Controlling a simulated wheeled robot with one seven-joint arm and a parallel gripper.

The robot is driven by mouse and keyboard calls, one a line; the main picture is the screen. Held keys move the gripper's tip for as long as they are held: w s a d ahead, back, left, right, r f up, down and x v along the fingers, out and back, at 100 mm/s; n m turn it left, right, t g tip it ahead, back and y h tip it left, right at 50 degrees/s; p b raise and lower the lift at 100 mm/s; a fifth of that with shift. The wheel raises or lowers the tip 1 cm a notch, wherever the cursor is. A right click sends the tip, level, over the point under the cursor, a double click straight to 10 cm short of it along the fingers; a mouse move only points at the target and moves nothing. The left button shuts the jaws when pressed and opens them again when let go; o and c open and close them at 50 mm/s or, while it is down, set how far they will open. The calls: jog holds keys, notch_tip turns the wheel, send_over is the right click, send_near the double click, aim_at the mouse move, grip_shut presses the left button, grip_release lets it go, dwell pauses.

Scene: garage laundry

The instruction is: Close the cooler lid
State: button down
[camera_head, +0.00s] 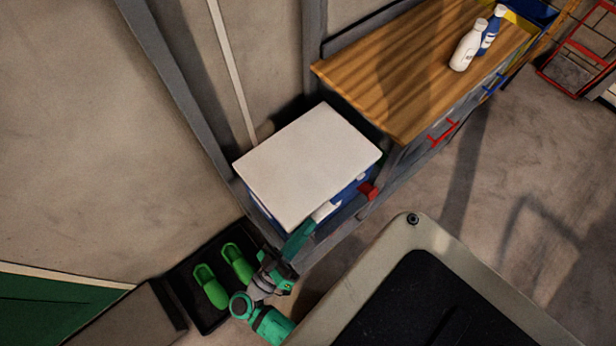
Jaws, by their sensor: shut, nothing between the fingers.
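The cooler has a blue body (344,198) and a broad white lid (308,160), and stands against the wall left of the wooden-topped bench. The lid lies over the body and looks about level; I cannot tell from above whether a gap is left under its front edge. White parts show at the cooler's front, just below the lid edge. My gripper (300,238) is shut and empty at the cooler's near front side, just below the lid's front corner. I cannot tell whether it touches the cooler.
The wooden-topped bench (400,88) with red and blue handles bears a white bottle (468,46) and a blue spray bottle (492,32). Green clogs (210,286) lie in a black tray (188,302) at lower left. Grey floor is open at right.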

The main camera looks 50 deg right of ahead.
jog(key=w+v, duration=0.1)
jog(key=v, duration=0.8)
jog(key=shift+w+f, duration=0.2)
jog(key=shift+w, duration=0.05)
